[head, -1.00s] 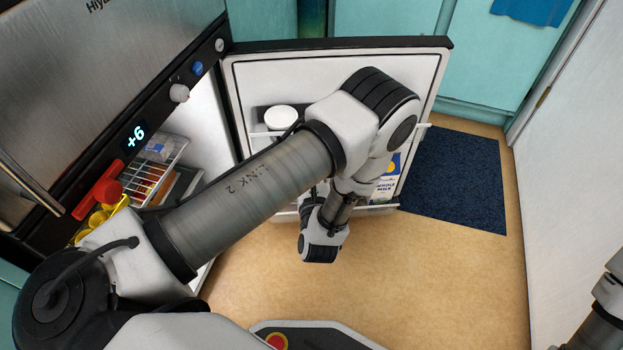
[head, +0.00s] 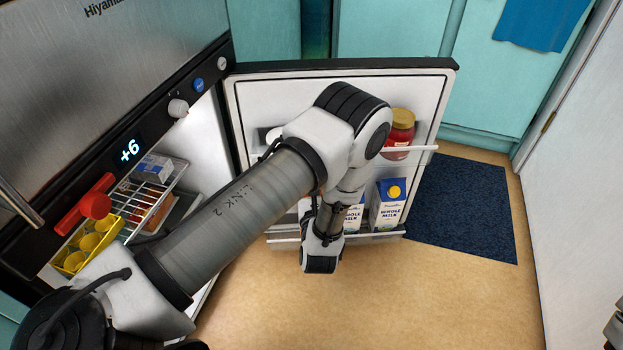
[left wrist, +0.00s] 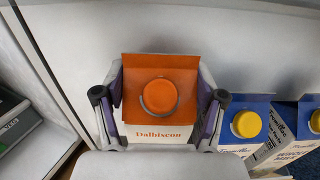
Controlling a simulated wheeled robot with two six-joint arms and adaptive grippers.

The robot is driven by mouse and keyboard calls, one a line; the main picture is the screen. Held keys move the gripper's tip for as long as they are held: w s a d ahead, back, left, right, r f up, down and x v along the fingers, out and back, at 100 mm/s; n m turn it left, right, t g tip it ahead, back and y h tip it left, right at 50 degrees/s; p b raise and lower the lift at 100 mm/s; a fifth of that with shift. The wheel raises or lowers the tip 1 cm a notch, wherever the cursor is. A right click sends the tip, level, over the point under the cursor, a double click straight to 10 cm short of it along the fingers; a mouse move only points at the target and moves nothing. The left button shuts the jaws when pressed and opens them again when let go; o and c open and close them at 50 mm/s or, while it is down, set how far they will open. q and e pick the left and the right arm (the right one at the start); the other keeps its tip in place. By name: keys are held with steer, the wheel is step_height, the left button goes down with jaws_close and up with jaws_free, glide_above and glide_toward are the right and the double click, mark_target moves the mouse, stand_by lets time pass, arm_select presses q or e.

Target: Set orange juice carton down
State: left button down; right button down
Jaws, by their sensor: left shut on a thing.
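The orange juice carton (left wrist: 150,133) has an orange top with a round orange cap and a white front reading "Dalbiscon". My left gripper (left wrist: 160,100) is shut on it, with a finger on each side. The carton is upright beside the white inner face of the open fridge door (head: 290,100), left of the blue-and-white milk cartons. I cannot tell whether its base touches the door shelf. In the head view my left arm hides the carton and the fingers.
Two milk cartons (head: 388,208) stand in the lower door shelf, behind its rail (head: 385,238). A red jar (head: 398,132) sits on the upper door shelf. The fridge interior has a wire rack (head: 150,195) and a yellow tray (head: 95,240). A dark mat (head: 465,210) lies beyond the door.

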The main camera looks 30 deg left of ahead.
arm_select(q)
step_height(320, 180, down, 4)
steer(key=shift+f+b, duration=0.1)
steer(key=shift+b, duration=1)
steer(key=c, duration=1.9)
jaws_free()
jaws_close()
steer(key=o, duration=1.8)
jaws_free()
